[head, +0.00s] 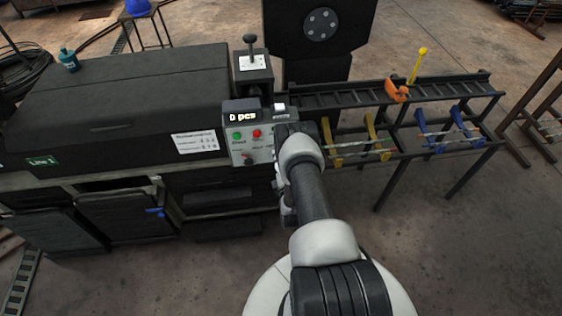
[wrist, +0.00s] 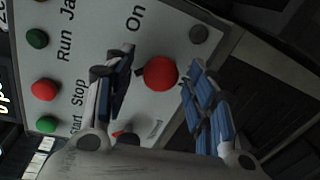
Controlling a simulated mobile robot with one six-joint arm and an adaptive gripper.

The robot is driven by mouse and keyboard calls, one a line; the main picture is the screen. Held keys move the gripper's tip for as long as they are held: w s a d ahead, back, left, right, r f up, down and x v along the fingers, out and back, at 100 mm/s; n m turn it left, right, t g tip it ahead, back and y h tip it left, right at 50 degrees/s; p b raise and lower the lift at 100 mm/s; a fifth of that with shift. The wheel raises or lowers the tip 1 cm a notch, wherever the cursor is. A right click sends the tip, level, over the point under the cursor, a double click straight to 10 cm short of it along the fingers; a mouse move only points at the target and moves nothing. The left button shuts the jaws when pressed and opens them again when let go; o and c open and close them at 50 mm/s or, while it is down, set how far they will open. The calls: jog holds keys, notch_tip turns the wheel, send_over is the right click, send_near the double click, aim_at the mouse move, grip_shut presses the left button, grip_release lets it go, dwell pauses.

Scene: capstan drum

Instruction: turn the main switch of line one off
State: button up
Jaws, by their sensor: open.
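The control panel (head: 250,149) with coloured buttons stands at the right end of the dark machine marked "Line 1" (head: 42,161). In the wrist view, a round red part (wrist: 160,74) shows between my fingers, near the word "On" (wrist: 135,18). I cannot tell for sure whether it is the main switch. My gripper (wrist: 158,62) is open, one blue-padded finger on each side of the red part. I cannot tell whether they touch it. In the head view, my arm hides the panel's right part and the gripper.
A green button (wrist: 47,124) and a red button (wrist: 43,90) sit by "Start Stop". A lever box (head: 252,65) stands behind the panel. A roller rack (head: 440,90) with yellow and blue brackets extends right. Floor in front of the rack is clear.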

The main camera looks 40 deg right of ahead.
jog(key=v, duration=1.2)
jog(key=shift+f, duration=0.1)
dwell(0.4)
